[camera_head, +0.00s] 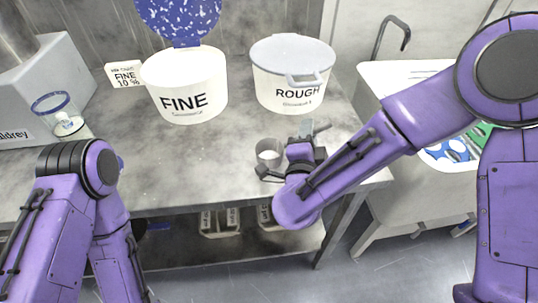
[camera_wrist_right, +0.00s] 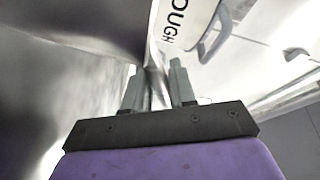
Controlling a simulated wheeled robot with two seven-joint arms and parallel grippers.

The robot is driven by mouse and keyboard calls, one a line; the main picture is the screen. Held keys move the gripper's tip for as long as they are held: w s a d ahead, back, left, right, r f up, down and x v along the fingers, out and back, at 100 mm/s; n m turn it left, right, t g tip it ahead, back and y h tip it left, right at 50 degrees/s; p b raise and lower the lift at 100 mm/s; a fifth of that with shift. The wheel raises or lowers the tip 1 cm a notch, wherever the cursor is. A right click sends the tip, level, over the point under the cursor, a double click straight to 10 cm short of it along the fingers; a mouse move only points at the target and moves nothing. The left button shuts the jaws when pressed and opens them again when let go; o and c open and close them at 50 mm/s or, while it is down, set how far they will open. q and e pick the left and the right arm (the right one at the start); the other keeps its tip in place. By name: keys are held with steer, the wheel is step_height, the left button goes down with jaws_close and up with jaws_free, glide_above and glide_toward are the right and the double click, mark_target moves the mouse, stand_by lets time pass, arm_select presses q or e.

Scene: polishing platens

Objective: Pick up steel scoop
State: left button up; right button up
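The steel scoop (camera_head: 268,152), a small grey metal cup shape, stands near the front edge of the bench in the head view. My right gripper (camera_head: 306,130) is just right of it, low over the bench, partly hidden by its own wrist. In the right wrist view my right gripper (camera_wrist_right: 158,88) has its two grey fingers apart. A thin strip of shiny metal shows between them, seemingly part of the scoop; I see no clear contact. A large blurred steel surface fills the left of that view. My left arm shows at the lower left; its gripper is out of frame.
A white FINE tub (camera_head: 186,88) with a raised blue speckled lid and a white ROUGH tub (camera_head: 291,75) stand behind the scoop.

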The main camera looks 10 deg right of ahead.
jaws_close()
steer(key=shift+r, duration=0.25)
step_height(320, 180, up, 3)
steer(key=shift+f, duration=0.1)
steer(key=s+a+r, duration=0.9)
steer(key=s, duration=0.1)
steer(key=shift+s+a+r, duration=0.2)
steer(key=shift+r, duration=0.15)
